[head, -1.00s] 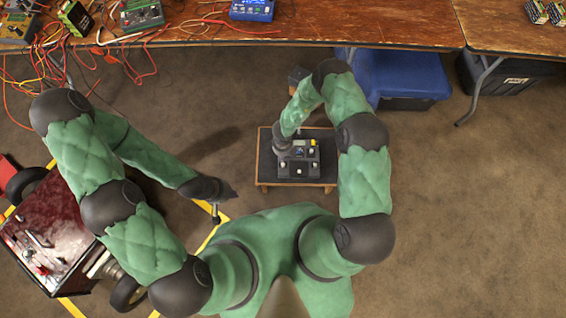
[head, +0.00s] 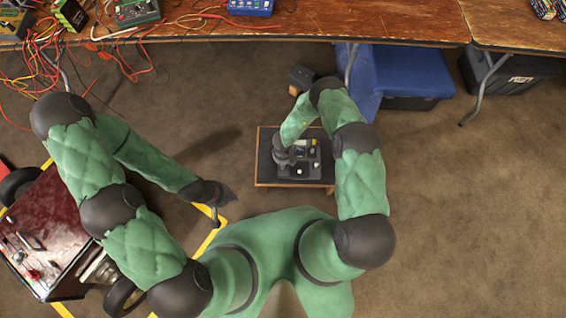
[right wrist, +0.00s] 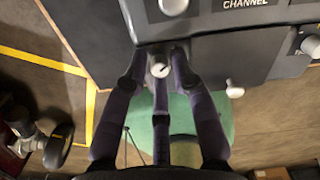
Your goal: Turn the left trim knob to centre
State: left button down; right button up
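The black control unit (head: 312,170) lies on a small dark-topped stand in the head view, with pale knobs on its top. In the right wrist view its panel (right wrist: 240,52) crosses the top, and a small pale knob with a dark mark (right wrist: 160,70) shows near its left front corner. My right gripper (right wrist: 160,60) has its fingers around this knob, with narrow gaps seeming to show at the sides. In the head view my right gripper (head: 284,157) covers the unit's left part. My left gripper (head: 222,202) is away to the left over the floor, empty.
The stand's wooden edge (head: 295,185) borders the unit. Another pale knob (right wrist: 312,46) and a pale stick (right wrist: 235,90) are to the right in the wrist view. A red tool cart (head: 45,235) is at left; a cluttered workbench (head: 330,25) runs across the back.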

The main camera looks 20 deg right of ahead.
grip_shut()
jog(key=shift+n, duration=0.4)
jog(key=shift+n+b, duration=0.35)
jog(key=shift+n, duration=0.15)
jog(key=n, duration=0.2)
jog(key=shift+n, duration=0.3)
jog(key=n, duration=0.5)
jog(key=shift+n, duration=0.4)
grip_release()
